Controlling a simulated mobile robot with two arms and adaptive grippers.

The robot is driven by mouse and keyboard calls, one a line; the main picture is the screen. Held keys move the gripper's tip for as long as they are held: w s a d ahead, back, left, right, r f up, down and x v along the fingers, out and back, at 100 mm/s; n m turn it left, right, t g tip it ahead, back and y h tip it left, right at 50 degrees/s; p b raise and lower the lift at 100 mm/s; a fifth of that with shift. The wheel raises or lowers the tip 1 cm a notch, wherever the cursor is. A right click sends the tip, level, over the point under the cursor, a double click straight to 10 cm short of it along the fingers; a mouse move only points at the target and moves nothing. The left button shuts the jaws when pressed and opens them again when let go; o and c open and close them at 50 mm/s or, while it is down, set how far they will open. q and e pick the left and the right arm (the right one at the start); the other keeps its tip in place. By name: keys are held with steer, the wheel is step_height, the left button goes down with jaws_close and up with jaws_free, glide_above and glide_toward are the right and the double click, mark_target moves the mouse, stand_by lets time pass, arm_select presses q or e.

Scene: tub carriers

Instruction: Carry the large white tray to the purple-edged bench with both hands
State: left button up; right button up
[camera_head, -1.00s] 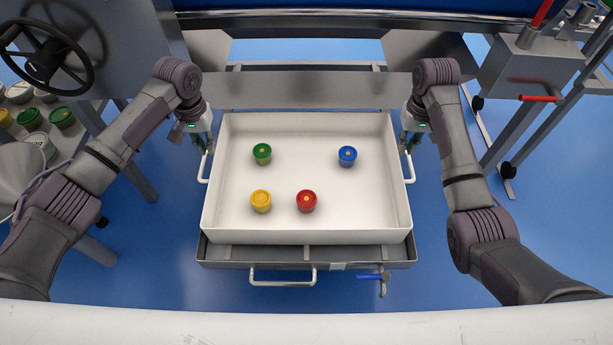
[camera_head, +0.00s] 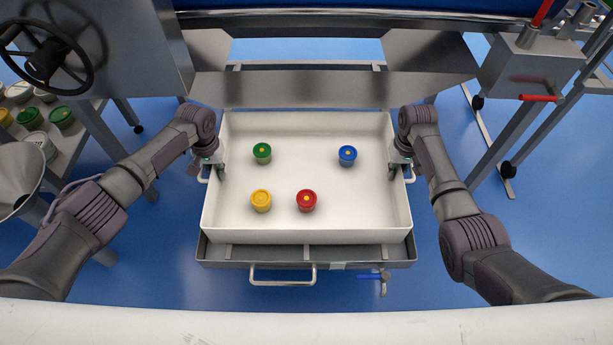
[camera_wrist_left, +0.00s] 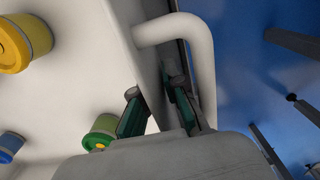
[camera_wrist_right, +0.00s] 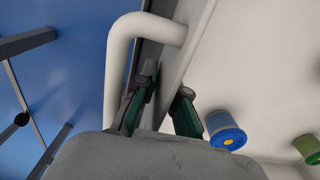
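The large white tray (camera_head: 306,228) lies level on a grey metal stand, with a white bar handle on each short side. It holds a green pot (camera_head: 262,153), a blue pot (camera_head: 347,155), a yellow pot (camera_head: 261,200) and a red pot (camera_head: 306,201). My left gripper (camera_wrist_left: 153,84) is open at the left side wall, one finger inside the tray and one between wall and handle (camera_wrist_left: 203,60). My right gripper (camera_wrist_right: 167,82) is open and straddles the right wall likewise, beside the right handle (camera_wrist_right: 118,65). I cannot make out the purple-edged bench.
The stand (camera_head: 225,252) has a front bar handle and a blue-handled valve (camera_head: 372,276). A shelf with several pots (camera_head: 62,118) and a handwheel (camera_head: 45,60) are at the left. A metal frame with a red lever (camera_head: 540,98) stands at the right. Blue floor shows between.

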arm_select(q)
jaws_close()
arm_select(e)
jaws_close()
arm_select(q)
steer(key=shift+w+r, duration=0.1)
steer(key=shift+r, duration=0.15)
arm_select(e)
steer(key=shift+w+r, duration=0.1)
steer(key=shift+r, duration=0.15)
